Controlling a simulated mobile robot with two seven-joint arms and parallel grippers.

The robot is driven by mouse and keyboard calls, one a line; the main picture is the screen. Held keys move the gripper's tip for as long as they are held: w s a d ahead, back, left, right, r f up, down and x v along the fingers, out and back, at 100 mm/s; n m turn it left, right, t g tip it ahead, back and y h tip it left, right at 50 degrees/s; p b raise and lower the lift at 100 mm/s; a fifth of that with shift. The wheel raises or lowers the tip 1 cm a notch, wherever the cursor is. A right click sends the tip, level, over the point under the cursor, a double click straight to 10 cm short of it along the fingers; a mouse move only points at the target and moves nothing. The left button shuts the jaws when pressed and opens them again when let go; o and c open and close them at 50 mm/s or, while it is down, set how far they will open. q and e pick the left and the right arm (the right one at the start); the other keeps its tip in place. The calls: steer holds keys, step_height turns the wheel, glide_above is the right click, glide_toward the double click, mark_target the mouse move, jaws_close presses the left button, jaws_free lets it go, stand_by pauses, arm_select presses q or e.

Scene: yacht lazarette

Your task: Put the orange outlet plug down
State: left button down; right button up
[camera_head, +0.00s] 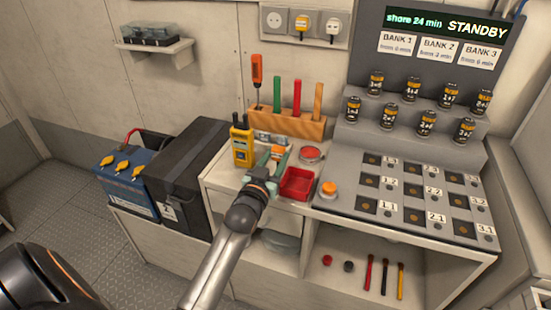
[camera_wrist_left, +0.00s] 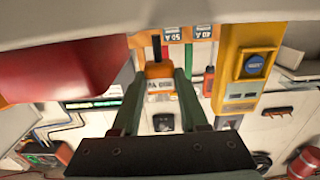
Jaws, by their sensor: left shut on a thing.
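My left gripper (camera_head: 271,160) is over the left part of the counter, between the yellow meter and the red tray. Its two green fingers, also seen in the left wrist view (camera_wrist_left: 160,82), are shut on the orange outlet plug (camera_head: 278,150). In the left wrist view the plug (camera_wrist_left: 158,70) shows an orange body, a white label and a dark stub at one end. Whether the plug touches the counter is hard to tell. My right gripper is not in view.
A yellow meter (camera_head: 242,146) stands left of the plug and a red tray (camera_head: 297,184) lies to its right. Behind is a wooden rack (camera_head: 287,123) with upright coloured tools. A round red-topped item (camera_head: 310,154) and an orange button (camera_head: 329,188) are nearby.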

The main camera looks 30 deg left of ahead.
arm_select(q)
steer(key=shift+f, duration=0.55)
steer(key=shift+c, duration=2.1)
jaws_free()
steer(key=shift+r, duration=0.15)
